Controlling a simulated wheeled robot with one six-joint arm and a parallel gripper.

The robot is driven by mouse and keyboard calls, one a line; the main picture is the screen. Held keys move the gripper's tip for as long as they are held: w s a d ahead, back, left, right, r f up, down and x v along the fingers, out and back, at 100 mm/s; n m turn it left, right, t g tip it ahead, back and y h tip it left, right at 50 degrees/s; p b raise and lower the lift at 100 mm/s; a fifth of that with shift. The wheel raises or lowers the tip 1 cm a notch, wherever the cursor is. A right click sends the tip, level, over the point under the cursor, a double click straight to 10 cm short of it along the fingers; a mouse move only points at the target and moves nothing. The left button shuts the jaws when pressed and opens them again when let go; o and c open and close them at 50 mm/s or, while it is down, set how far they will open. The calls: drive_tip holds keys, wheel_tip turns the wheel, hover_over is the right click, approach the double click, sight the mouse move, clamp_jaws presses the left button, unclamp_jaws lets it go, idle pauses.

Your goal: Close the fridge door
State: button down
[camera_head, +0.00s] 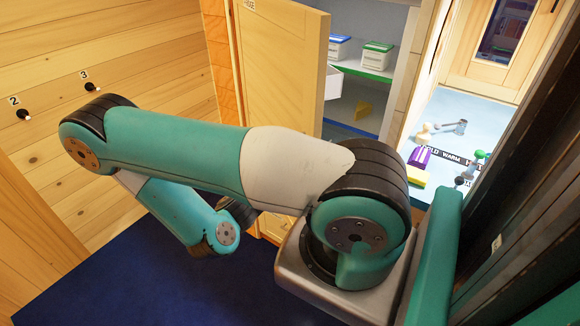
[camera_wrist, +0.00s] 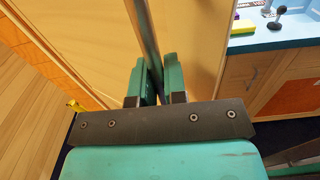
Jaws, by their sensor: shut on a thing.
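The fridge door (camera_head: 283,62) is a pale wooden panel standing open in the head view, with the shelved interior (camera_head: 372,92) showing to its right. In the wrist view the door's plain face (camera_wrist: 200,45) fills the middle. A grey metal bar (camera_wrist: 143,30), which looks like the door handle, runs down between the two teal fingers of my gripper (camera_wrist: 157,66). The fingers are shut on this bar. In the head view my gripper and the lower part of the door are hidden behind my arm.
An orange tiled strip (camera_head: 222,70) borders the door's left. A counter (camera_head: 450,105) with a yellow block (camera_head: 416,176) is at right. Dark blue floor (camera_head: 150,280) lies open below.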

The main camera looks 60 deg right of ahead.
drive_tip(key=shift+s+d, duration=0.15)
drive_tip(key=shift+s, duration=0.05)
drive_tip(key=c, duration=1.2)
unclamp_jaws()
drive_tip(key=shift+w+a+b, duration=0.2)
drive_tip(key=shift+a+b, duration=0.7)
drive_tip(key=shift+a, duration=2)
drive_tip(key=shift+w+a+b, duration=0.2)
drive_tip(key=shift+a+b, duration=0.75)
drive_tip(key=shift+a, duration=2)
drive_tip(key=shift+w+a+b, duration=0.2)
drive_tip(key=shift+a+b, duration=0.7)
drive_tip(key=shift+a, duration=2)
